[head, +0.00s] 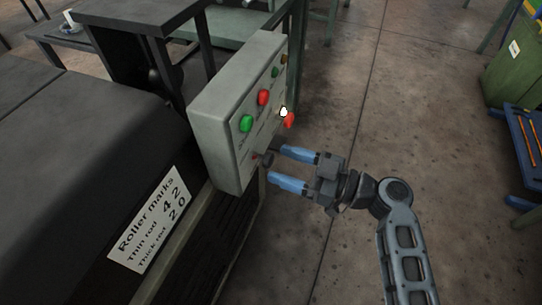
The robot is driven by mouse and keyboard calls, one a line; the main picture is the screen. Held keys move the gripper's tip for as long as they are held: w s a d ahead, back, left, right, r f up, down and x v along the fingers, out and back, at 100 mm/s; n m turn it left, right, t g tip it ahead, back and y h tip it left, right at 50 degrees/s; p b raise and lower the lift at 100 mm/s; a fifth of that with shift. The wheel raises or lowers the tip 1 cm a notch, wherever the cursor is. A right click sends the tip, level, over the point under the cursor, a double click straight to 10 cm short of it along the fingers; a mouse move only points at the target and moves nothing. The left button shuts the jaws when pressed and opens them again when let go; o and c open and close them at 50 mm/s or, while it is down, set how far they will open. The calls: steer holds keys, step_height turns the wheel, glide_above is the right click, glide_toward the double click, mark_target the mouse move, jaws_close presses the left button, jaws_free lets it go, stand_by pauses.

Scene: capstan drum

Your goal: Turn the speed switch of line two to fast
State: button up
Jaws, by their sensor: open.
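A pale grey control box (221,110) stands at the edge of the dark machine, its front face turned to the right. The face carries a green button (246,123), a red button (264,97), a white one (283,112) and another red one (289,120). A small dark knob (267,158) sticks out low on the face; it looks like a switch, but its setting and the labels are too small to read. My gripper (274,163) is open at the knob, with one blue finger above and one below it. I cannot tell whether they touch it.
A sign (150,220) reads "Roller marks, Thin rod 42, Thick rod 20" on the machine's side (75,165). The floor (420,110) to the right is clear. A green bin (515,65) and a blue rack (525,150) stand at the far right.

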mark_target(273, 161)
steer(key=shift+x, duration=2.05)
steer(key=shift+c, duration=0.2)
steer(key=c, duration=1)
